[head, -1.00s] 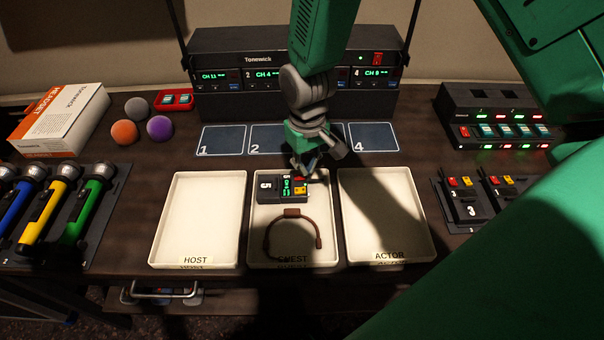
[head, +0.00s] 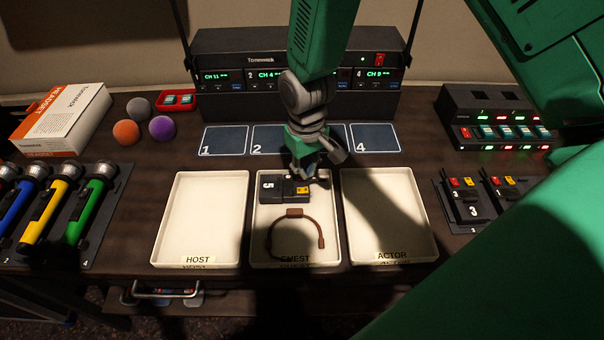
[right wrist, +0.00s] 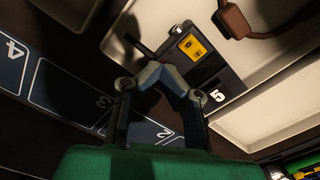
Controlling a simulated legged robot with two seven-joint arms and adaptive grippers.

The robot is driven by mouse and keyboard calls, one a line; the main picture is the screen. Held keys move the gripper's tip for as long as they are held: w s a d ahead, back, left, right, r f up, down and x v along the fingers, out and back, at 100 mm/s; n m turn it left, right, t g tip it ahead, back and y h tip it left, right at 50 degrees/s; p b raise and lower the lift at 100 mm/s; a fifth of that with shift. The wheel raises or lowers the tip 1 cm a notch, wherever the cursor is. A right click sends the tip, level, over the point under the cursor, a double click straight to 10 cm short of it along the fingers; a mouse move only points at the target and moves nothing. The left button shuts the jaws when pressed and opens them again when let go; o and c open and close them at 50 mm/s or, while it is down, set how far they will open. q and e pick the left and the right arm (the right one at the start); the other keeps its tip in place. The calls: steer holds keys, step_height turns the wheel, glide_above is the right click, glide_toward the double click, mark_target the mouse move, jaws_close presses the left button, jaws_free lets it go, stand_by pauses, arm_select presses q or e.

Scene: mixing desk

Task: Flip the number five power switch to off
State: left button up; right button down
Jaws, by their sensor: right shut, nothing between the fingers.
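The number five pack (head: 270,189) is black, with a white 5 and a yellow part. It lies at the back of the GUEST tray (head: 257,225). In the right wrist view the pack (right wrist: 217,96) shows its yellow part and a dark face with no lit display. My right gripper (head: 305,173) is shut and empty, just over the pack's back edge. In the right wrist view its fingertips (right wrist: 165,72) are close beside the pack; whether they touch it I cannot tell. The switch itself is too small or hidden to make out. My left gripper is not in view.
A brown headset (head: 320,238) lies in front of the pack in the same tray. The HOST tray (head: 160,225) and ACTOR tray (head: 428,225) stand empty on either side. A receiver (head: 225,100) stands behind, and other packs (head: 465,208) lie at the right.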

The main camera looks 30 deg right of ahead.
steer(key=shift+a+r+p, duration=0.15)
steer(key=shift+r+p, duration=0.4)
steer(key=shift+r, duration=0.1)
steer(key=shift+a+r+p, duration=0.15)
steer(key=shift+r+p, duration=0.35)
steer(key=shift+r, duration=0.1)
steer(key=r+p, duration=0.1)
steer(key=d+r+p, duration=0.1)
steer(key=r+p, duration=0.1)
steer(key=shift+r+p, duration=0.4)
steer(key=shift+p, duration=0.1)
steer(key=shift+a+r, duration=0.25)
steer(key=shift+r, duration=0.1)
steer(key=shift+a+f, duration=0.1)
steer(key=shift+a, duration=0.05)
